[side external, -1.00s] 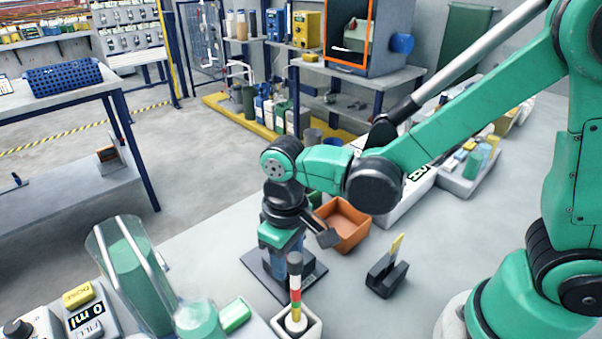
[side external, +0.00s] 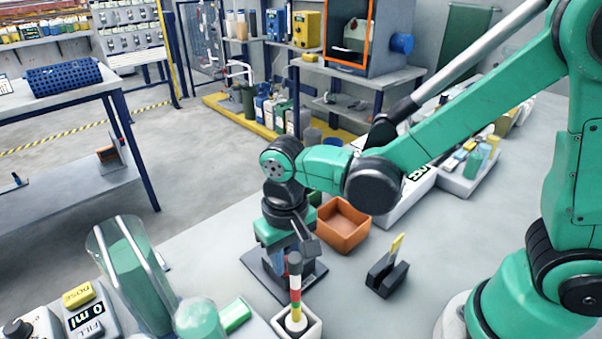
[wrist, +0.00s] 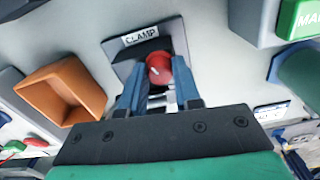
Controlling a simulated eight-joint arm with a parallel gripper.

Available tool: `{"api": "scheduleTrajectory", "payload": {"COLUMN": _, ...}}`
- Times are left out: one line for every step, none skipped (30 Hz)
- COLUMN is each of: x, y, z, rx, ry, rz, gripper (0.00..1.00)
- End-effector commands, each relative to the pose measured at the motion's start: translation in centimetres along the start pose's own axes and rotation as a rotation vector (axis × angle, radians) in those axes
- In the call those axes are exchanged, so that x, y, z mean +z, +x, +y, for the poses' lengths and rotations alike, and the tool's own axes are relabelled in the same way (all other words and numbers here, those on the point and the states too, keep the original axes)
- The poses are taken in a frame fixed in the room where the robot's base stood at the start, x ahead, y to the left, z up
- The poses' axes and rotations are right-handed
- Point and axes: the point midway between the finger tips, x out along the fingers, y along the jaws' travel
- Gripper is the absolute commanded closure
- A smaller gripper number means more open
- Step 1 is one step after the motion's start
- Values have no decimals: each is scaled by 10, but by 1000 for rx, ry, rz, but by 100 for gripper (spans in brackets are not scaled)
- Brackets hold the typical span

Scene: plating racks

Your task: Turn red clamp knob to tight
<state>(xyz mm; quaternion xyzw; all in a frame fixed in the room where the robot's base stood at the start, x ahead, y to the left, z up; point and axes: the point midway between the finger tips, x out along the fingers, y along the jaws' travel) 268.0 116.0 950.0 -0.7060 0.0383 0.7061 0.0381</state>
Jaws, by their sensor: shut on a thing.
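The red clamp knob (wrist: 159,68) shows in the wrist view, on a dark base plate marked CLAMP (wrist: 141,37). My gripper (wrist: 160,80) points down at it, with its two blue fingers closed around the knob's sides. A pale mark shows on the knob's face, but I cannot read its setting. In the side external view my gripper (side external: 283,265) is low over the dark plate (side external: 254,270). There the knob is mostly hidden by my gripper and the striped stick.
An orange bin (side external: 343,224) stands just behind my gripper. A striped stick (side external: 295,290) stands upright in a white holder in front. A black block with a yellow piece (side external: 387,274) sits to the right. A clear cylinder with green contents (side external: 128,270) is at the left.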

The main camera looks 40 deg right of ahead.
Motion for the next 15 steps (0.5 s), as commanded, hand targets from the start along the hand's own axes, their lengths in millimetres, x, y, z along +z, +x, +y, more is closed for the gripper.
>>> {"api": "scheduleTrajectory", "payload": {"x": 0, "y": 0, "z": 0, "rx": 0, "ry": 43, "rz": 0, "gripper": 100}}
{"api": "scheduleTrajectory", "payload": {"x": 0, "y": 0, "z": 0, "rx": 0, "ry": 72, "rz": 0, "gripper": 100}}
{"api": "scheduleTrajectory", "payload": {"x": 0, "y": 0, "z": 0, "rx": 0, "ry": 109, "rz": 0, "gripper": 100}}
{"api": "scheduleTrajectory", "payload": {"x": 0, "y": 0, "z": 0, "rx": 0, "ry": 138, "rz": 0, "gripper": 100}}
{"api": "scheduleTrajectory", "payload": {"x": 0, "y": 0, "z": 0, "rx": 0, "ry": 167, "rz": 0, "gripper": 100}}
{"api": "scheduleTrajectory", "payload": {"x": 0, "y": 0, "z": 0, "rx": 0, "ry": 204, "rz": 0, "gripper": 100}}
{"api": "scheduleTrajectory", "payload": {"x": 0, "y": 0, "z": 0, "rx": 0, "ry": 232, "rz": 0, "gripper": 100}}
{"api": "scheduleTrajectory", "payload": {"x": 0, "y": 0, "z": 0, "rx": 0, "ry": 261, "rz": 0, "gripper": 100}}
{"api": "scheduleTrajectory", "payload": {"x": 0, "y": 0, "z": 0, "rx": 0, "ry": 297, "rz": 0, "gripper": 100}}
{"api": "scheduleTrajectory", "payload": {"x": 0, "y": 0, "z": 0, "rx": 0, "ry": 324, "rz": 0, "gripper": 100}}
{"api": "scheduleTrajectory", "payload": {"x": 0, "y": 0, "z": 0, "rx": 0, "ry": 351, "rz": 0, "gripper": 100}}
{"api": "scheduleTrajectory", "payload": {"x": 0, "y": 0, "z": 0, "rx": 0, "ry": 385, "rz": 0, "gripper": 100}}
{"api": "scheduleTrajectory", "payload": {"x": 0, "y": 0, "z": 0, "rx": 0, "ry": 410, "rz": 0, "gripper": 100}}
{"api": "scheduleTrajectory", "payload": {"x": 0, "y": 0, "z": 0, "rx": 0, "ry": 434, "rz": 0, "gripper": 100}}
{"api": "scheduleTrajectory", "payload": {"x": 0, "y": 0, "z": 0, "rx": 0, "ry": 465, "rz": 0, "gripper": 100}}
